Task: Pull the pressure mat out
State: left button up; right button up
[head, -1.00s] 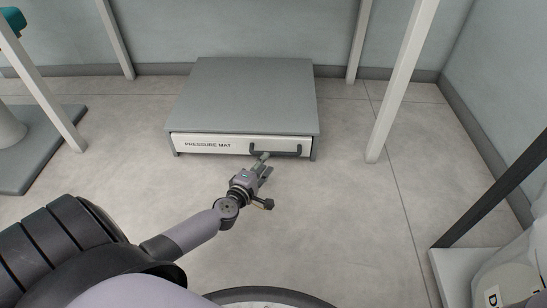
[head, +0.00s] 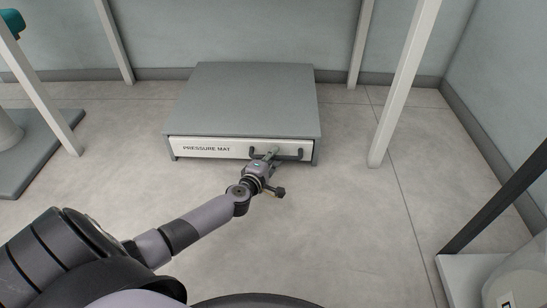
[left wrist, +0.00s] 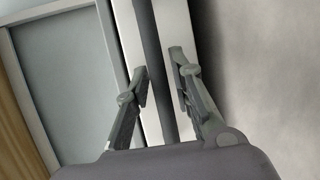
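The pressure mat unit (head: 245,95) is a low grey platform on the floor by the back wall. Its white drawer front (head: 205,149), labelled PRESSURE MAT, sits under the top and looks closed. A dark bar handle (head: 290,156) is on the right half of the front. My left gripper (head: 268,153) is at the left part of this handle. In the left wrist view, the fingers of the left gripper (left wrist: 160,65) are apart, one on each side of the dark handle bar (left wrist: 154,75). Whether either finger touches it is unclear. My right gripper is not in view.
White posts stand at the left and right (head: 405,80) of the unit. A grey base (head: 45,160) lies at the far left. A pale stand (head: 465,270) is at the lower right. The floor (head: 330,220) in front of the drawer is clear.

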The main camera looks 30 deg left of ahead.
pick_arm(q)
grip_shut()
jog(key=shift+s+d, duration=0.1)
dwell(0.5)
